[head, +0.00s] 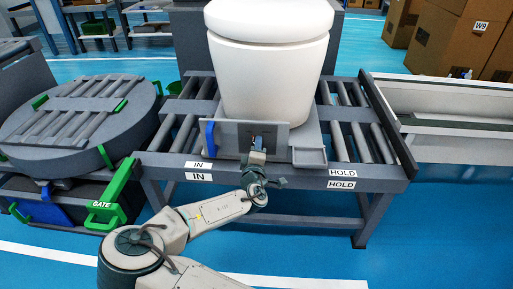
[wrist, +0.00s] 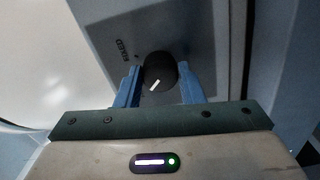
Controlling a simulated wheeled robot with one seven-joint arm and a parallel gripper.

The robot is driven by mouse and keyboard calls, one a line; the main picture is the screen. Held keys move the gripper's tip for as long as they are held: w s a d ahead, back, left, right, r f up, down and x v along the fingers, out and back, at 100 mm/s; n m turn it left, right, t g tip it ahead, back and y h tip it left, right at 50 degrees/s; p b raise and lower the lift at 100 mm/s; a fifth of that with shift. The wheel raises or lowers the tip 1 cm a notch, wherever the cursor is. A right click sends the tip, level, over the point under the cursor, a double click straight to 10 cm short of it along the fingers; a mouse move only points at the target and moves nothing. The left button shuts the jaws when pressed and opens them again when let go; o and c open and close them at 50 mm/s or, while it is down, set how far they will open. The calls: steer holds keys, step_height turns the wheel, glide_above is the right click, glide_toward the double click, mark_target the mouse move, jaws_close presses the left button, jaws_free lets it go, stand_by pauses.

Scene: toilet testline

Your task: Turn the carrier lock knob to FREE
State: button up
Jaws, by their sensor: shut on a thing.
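The carrier lock knob (wrist: 158,70) is black with a short white pointer mark, seen in the wrist view on a grey panel. The mark slants from lower left to upper right. A label that seems to read FIXED (wrist: 122,50) lies to its upper left; no FREE label shows. My gripper (wrist: 159,76) is shut on the knob, one blue finger on each side. In the head view my gripper (head: 257,150) is at the upright front plate of the grey carrier (head: 220,137) and mostly hides the knob. The carrier bears a white toilet (head: 268,75).
The carrier sits on a roller conveyor (head: 345,140) with IN and HOLD labels on its front rail. A green GATE handle (head: 108,207) and round turntable (head: 75,125) are at left. Blue floor in front is clear.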

stand_by(0.4)
steer(key=o, duration=1)
steer(key=shift+s, duration=0.1)
steer(key=s, duration=0.4)
steer(key=s+p, duration=0.1)
steer(key=s, duration=0.4)
steer(key=s+p, duration=0.1)
steer(key=s, duration=0.3)
steer(key=shift+s+a, duration=0.25)
steer(key=shift+s, duration=0.05)
